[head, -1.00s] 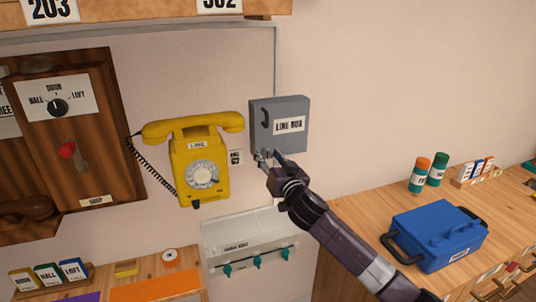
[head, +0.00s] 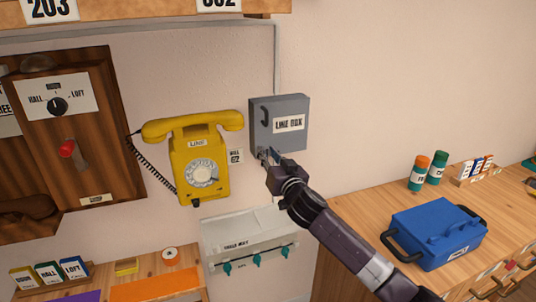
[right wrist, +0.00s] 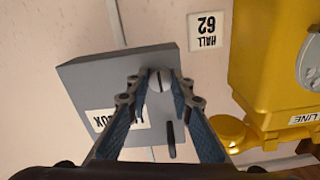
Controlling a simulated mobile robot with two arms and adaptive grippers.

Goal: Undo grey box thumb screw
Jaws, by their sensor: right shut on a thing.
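The grey line box (head: 290,108) hangs on the wall to the right of the yellow phone; it also shows in the right wrist view (right wrist: 90,80). In the head view the screw is hidden by the fingers. My left gripper is not in view.
The yellow phone (head: 200,160) hangs close left of the box, with a "HALL 62" label (right wrist: 207,31) between them. A white towel-rail-like unit (head: 250,240) is below. A blue case (head: 437,236) stands on the wooden counter (head: 350,225) at right.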

